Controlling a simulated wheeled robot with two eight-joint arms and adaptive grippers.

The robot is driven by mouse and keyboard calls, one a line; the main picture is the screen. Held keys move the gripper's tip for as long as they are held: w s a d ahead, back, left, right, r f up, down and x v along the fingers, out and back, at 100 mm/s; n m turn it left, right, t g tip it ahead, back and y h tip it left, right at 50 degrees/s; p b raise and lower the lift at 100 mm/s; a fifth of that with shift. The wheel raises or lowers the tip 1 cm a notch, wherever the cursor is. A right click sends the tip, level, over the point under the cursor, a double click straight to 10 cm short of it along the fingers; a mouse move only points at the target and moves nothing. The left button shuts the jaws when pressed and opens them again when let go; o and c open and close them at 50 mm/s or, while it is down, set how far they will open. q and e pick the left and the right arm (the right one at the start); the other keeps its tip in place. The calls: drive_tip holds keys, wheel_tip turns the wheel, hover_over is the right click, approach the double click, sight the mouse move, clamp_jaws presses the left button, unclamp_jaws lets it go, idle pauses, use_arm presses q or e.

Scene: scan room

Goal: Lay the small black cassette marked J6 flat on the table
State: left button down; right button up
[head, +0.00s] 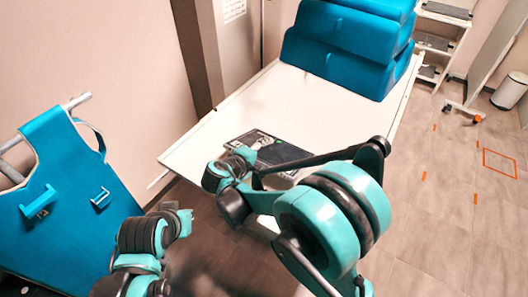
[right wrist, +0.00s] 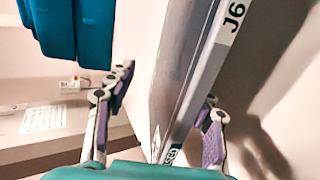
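The black cassette (head: 288,153) is at the near part of the white table (head: 210,140) in the head view; I cannot tell whether it lies fully flat or is tilted. In the right wrist view the cassette (right wrist: 182,75) shows as a long grey-black slab with a white J6 label on its edge. My right gripper (right wrist: 160,115) has one finger on each side of it, with a visible gap on the left side, so it looks open. The right gripper also shows over the cassette in the head view (head: 258,142). My left gripper (head: 180,218) is left of the table, its fingers unclear.
Blue cushions (head: 335,45) are stacked at the table's far end. A shelf trolley (head: 438,45) and a white bin (head: 510,92) stand at the back right. The table between cassette and cushions is clear.

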drive_tip(key=shift+s+a, duration=0.1)
idle(0.6)
drive_tip(key=shift+p+v, duration=0.8)
drive_tip(key=shift+v, duration=1.65)
drive_tip(key=o, duration=0.6)
wheel_tip(320, 180, up, 10)
